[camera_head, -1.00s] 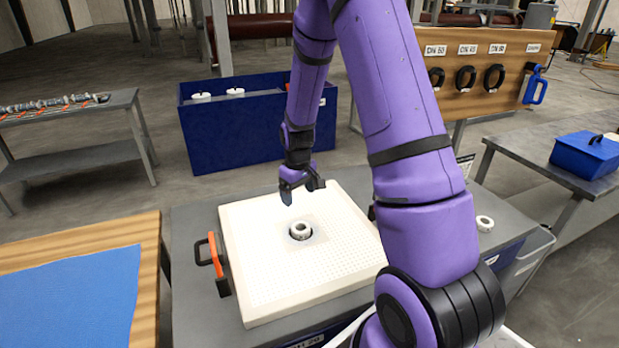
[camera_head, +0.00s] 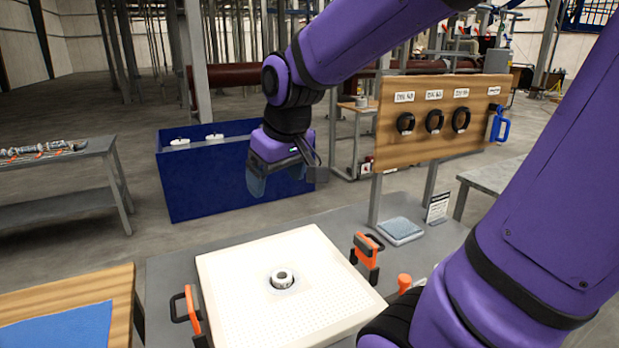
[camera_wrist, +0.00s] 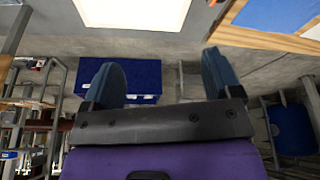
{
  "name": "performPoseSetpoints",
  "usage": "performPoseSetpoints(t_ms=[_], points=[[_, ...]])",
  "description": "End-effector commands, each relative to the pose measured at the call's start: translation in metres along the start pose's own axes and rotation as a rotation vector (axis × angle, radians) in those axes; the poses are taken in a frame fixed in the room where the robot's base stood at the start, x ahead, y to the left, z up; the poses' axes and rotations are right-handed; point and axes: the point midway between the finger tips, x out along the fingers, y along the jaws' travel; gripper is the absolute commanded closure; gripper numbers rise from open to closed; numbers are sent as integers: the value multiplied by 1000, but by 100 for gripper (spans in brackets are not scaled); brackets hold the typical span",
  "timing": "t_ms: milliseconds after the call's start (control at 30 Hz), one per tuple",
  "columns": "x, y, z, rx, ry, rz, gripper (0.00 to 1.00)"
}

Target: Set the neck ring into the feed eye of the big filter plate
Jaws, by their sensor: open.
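The big filter plate (camera_head: 236,276) is a white square with a dotted face, lying flat on a grey table. The white neck ring (camera_head: 282,278) sits at the feed eye in its middle, upright and standing a little proud. I cannot tell how deep it is seated. My gripper (camera_head: 279,178) is raised behind and above the plate, apart from the ring. In the wrist view my gripper (camera_wrist: 163,85) shows two blue fingers spread wide with nothing between them. The plate's edge (camera_wrist: 133,12) shows at the top of that view.
Orange-handled clamps (camera_head: 366,256) stand beside the plate. A blue bin (camera_head: 200,185) with white rings is behind. A wooden board (camera_head: 440,135) with black rings stands at the back right. A grey pad (camera_head: 400,231) lies on the table.

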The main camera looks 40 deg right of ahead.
Motion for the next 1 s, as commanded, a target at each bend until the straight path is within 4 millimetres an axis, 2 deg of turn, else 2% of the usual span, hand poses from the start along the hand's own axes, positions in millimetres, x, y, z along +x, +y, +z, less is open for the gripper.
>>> performPoseSetpoints(t_ms=[33, 200, 433, 600, 1000], points=[[-13, -4, 10, 2, 24, 0, 16], [-46, -16, 45, 17, 78, -5, 16], [-70, -25, 82, 34, 129, -13, 16], [-75, -27, 93, 40, 140, -16, 16], [-75, -27, 93, 40, 140, -16, 16]])
